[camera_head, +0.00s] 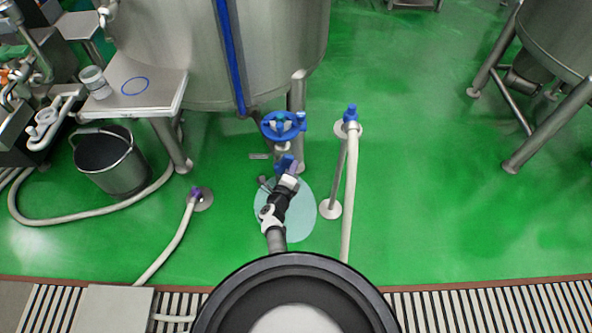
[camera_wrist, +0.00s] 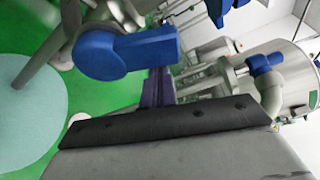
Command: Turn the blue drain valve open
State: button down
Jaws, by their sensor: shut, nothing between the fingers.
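In the head view a blue handwheel (camera_head: 281,126) is on the outlet under the large steel tank. My gripper (camera_head: 287,165) is just below the wheel in that picture, at the end of my black and white wrist. A blue part with a rounded end (camera_wrist: 125,52) is close in front of the gripper in the wrist view. I cannot tell whether it belongs to the wheel's valve. My gripper's dark purple fingers (camera_wrist: 158,88) show beside and partly behind it, shut and empty. Contact with the blue part cannot be told.
A blue-capped standpipe (camera_head: 351,114) with a pale hose stands right of the wheel. Tank legs (camera_head: 298,120) stand close behind. A bucket (camera_head: 108,162) and side table (camera_head: 140,85) are at left. Green floor (camera_head: 430,180) is clear at right.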

jog(key=shift+a+r+n+t+h, duration=0.15)
jog(key=shift+a+r+n, duration=0.1)
jog(key=shift+a+n, duration=0.25)
jog(key=shift+a+r+n+t+h, duration=0.15)
jog(key=shift+a+r+n, duration=0.15)
jog(key=shift+n, duration=0.3)
jog(key=shift+a, duration=0.1)
jog(key=shift+d+b, duration=0.25)
jog(key=shift+b, duration=0.1)
jog(key=s, duration=0.9)
jog(key=shift+s, duration=0.25)
jog(key=shift+d, duration=0.1)
